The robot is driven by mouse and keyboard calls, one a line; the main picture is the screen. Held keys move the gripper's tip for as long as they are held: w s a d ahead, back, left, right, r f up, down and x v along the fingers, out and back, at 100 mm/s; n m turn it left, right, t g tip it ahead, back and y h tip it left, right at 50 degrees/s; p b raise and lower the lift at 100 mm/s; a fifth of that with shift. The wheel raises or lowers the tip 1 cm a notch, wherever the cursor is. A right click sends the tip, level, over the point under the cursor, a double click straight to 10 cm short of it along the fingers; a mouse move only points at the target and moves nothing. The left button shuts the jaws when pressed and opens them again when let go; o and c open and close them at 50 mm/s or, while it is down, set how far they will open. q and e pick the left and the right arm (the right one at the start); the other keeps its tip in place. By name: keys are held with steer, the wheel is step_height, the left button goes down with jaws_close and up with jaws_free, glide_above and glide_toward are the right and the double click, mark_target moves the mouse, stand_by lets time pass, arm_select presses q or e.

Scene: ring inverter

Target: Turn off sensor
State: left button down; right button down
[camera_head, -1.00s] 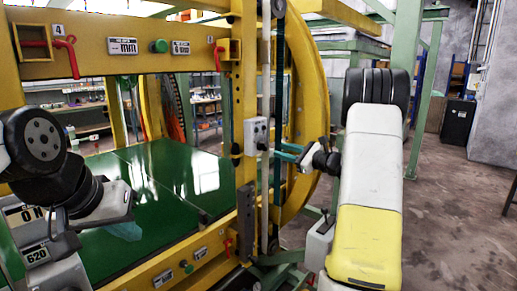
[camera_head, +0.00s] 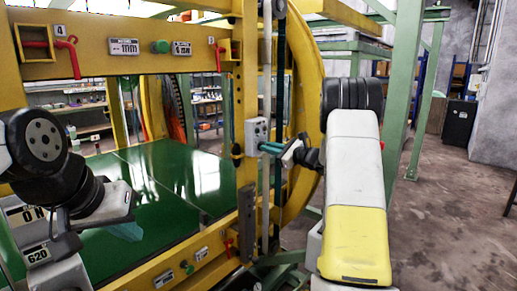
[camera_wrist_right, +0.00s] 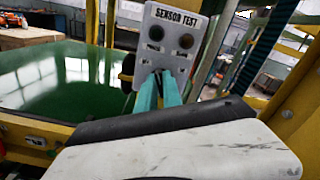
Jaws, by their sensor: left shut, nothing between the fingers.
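The grey sensor box (camera_head: 257,132) is fixed to the yellow upright of the machine. In the right wrist view its panel (camera_wrist_right: 172,30) reads "SENSOR TEST" and has two dark round parts side by side. My right gripper (camera_head: 267,147) comes from the right, its teal fingertips at the lower part of the box. In the right wrist view its two fingers (camera_wrist_right: 159,78) lie close together and hide what is between their tips; whether they hold anything is unclear. My left gripper (camera_head: 128,231) is shut and empty above the green surface, at the left.
The yellow frame carries a red handle (camera_head: 71,55) and a green button (camera_head: 160,47) on its top beam. A large yellow ring (camera_head: 306,70) stands behind the box. A green table surface (camera_head: 170,170) lies inside the frame. Open floor is at the right.

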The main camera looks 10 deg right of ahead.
steer(key=shift+f+n, duration=0.1)
steer(key=shift+n, duration=1.4)
steer(key=c, duration=1.5)
jaws_free()
steer(key=shift+s, duration=0.1)
steer(key=v, duration=0.7)
steer(key=shift+s+d, duration=0.2)
steer(key=shift+s, duration=0.1)
